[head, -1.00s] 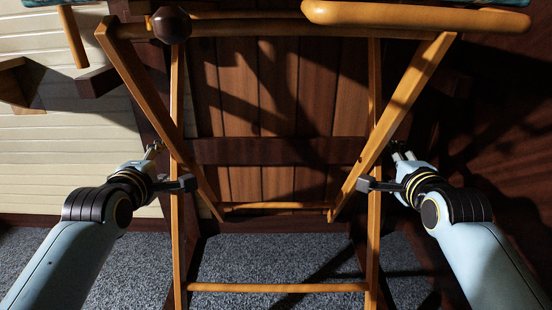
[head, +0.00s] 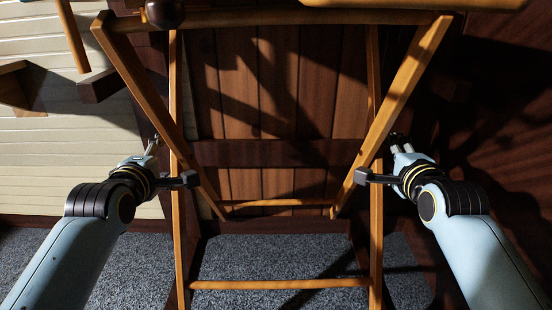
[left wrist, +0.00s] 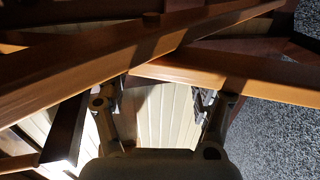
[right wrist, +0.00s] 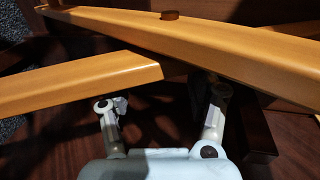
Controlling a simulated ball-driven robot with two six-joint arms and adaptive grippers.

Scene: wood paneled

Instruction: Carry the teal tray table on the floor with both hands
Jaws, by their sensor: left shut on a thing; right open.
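The tray table's wooden folding stand (head: 280,283) fills the middle of the head view, with crossed legs and low crossbars. Its teal top is out of view now. My left gripper (head: 153,148) is beside the left legs and shut on part of the tray table; the exact contact is hard to see. In the left wrist view a wooden leg (left wrist: 220,68) crosses over the fingertips. My right gripper (head: 399,146) is open beside the right legs. In the right wrist view its fingers (right wrist: 162,103) are spread near the end of a wooden leg (right wrist: 80,82).
A dark round knob (head: 164,12) and a tan rounded bar (head: 415,5) are at the top edge. A brown panelled wall (head: 285,80) is behind the stand, cream boards (head: 50,170) are at left. Grey speckled carpet (head: 270,255) shows below.

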